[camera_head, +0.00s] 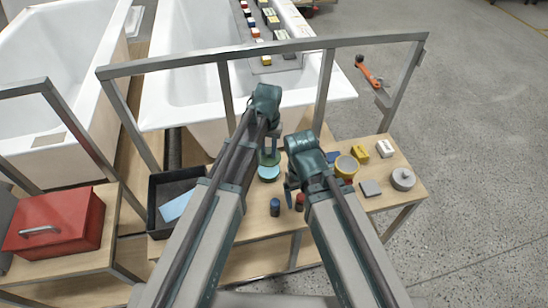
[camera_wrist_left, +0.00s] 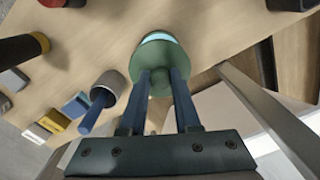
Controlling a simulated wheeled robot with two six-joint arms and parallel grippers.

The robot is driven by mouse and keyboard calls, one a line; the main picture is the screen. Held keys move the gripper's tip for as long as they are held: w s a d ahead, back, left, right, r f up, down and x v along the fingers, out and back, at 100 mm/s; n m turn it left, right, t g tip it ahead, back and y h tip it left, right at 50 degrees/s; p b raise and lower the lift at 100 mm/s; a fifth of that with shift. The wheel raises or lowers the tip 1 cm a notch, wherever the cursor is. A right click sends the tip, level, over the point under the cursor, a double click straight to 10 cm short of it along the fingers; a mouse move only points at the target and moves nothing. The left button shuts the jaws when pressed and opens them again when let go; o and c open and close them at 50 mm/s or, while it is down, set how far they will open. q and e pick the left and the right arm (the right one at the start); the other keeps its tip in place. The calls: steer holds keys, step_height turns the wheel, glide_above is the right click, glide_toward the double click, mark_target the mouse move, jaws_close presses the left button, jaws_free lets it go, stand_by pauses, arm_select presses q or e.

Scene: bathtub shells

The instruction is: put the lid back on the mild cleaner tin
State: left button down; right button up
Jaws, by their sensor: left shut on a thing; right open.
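The green lid (camera_wrist_left: 158,82), a round disc with a knob, is between the fingers of my left gripper (camera_wrist_left: 162,78), which is shut on the knob. In the head view my left gripper (camera_head: 268,148) hangs over the bench with the lid (camera_head: 267,159) below it. The mild cleaner tin (camera_head: 269,174), green with a light teal top, stands on the bench just under the lid. In the left wrist view the lid hides most of the tin (camera_wrist_left: 158,37); I cannot tell whether they touch. My right gripper (camera_head: 290,190) is open and low to the right of the tin.
A blue cylinder (camera_head: 275,207) and a dark red one (camera_head: 300,201) stand in front. A black tray (camera_head: 154,210) is left. A metal rail (camera_head: 190,65) crosses behind.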

mark_target(269, 158)
arm_select(q)
steer(key=shift+f, duration=0.15)
arm_select(e)
steer(key=shift+f, duration=0.15)
arm_select(q)
step_height(269, 158, down, 6)
steer(key=b, duration=0.6)
steer(key=shift+f, duration=0.1)
arm_select(e)
step_height(269, 158, down, 6)
steer(key=shift+f, duration=0.1)
arm_select(q)
steer(key=shift+f+b, duration=0.15)
steer(key=shift+b, duration=0.25)
arm_select(e)
steer(key=shift+f, duration=0.1)
stand_by(1.0)
arm_select(q)
steer(key=shift+c, duration=0.3)
jaws_free()
stand_by(0.5)
steer(key=shift+r+p, duration=3.55)
steer(key=shift+r, duration=0.05)
arm_select(e)
step_height(269, 158, up, 7)
